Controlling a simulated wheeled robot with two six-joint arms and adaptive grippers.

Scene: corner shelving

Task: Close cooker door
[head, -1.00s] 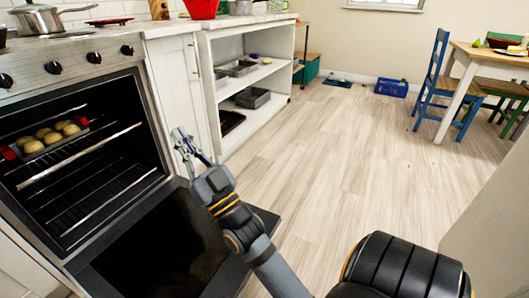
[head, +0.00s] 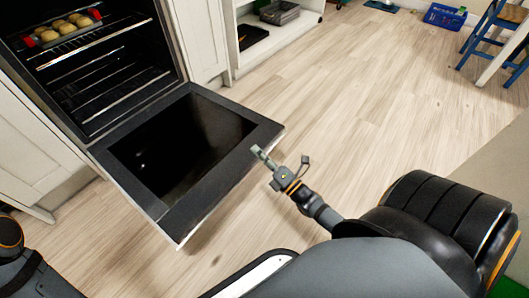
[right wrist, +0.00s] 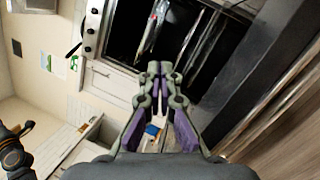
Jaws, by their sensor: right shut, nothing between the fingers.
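The cooker door (head: 245,118) hangs fully open, lying about flat out in front of the cooker (head: 95,100). Its dark inner glass faces up. My right gripper (head: 259,152) is beside the door's right outer part, shut and empty; I cannot tell whether it touches the door. In the right wrist view the shut fingers (right wrist: 160,70) point toward the dark oven opening (right wrist: 185,35), and the door's edge (right wrist: 275,85) runs along the right. A part of my left arm shows at the lower left of the head view, but its gripper is out of sight.
A red-handled tray (head: 62,38) with several buns sits on the upper oven rack (head: 110,92). White cabinets (head: 30,140) flank the cooker. The wooden floor (head: 350,110) between is clear.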

